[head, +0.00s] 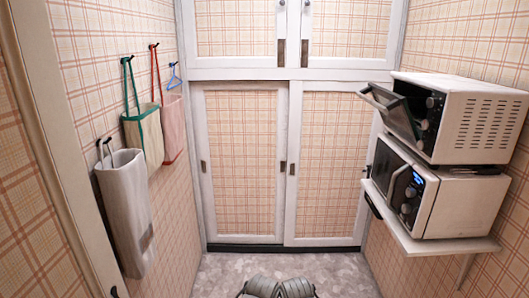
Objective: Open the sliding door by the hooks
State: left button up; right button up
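The back wall holds a white-framed cabinet with two lower plaid sliding panels, a left panel (240,160) and a right panel (327,160). Both look shut, meeting near the middle. The left panel, nearer the wall hooks, has small dark grips by its left edge (203,166) and right edge (283,167). Wall hooks (153,46) on the left wall carry hanging bags. Another plaid panel in a pale frame (65,150) stands at the near left; its lower part is cut off. Neither of my grippers can be made out.
A white bag (124,215), a green-edged bag (143,137) and a pink bag (172,127) hang along the left wall. An open toaster oven (470,115) sits above a microwave (455,200) on a right wall shelf (430,240). The floor (225,272) before the cabinet is clear.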

aim_at(240, 127)
jog(key=i, duration=3.3)
jog(key=i+u, duration=0.1)
jog(key=u, duration=0.15)
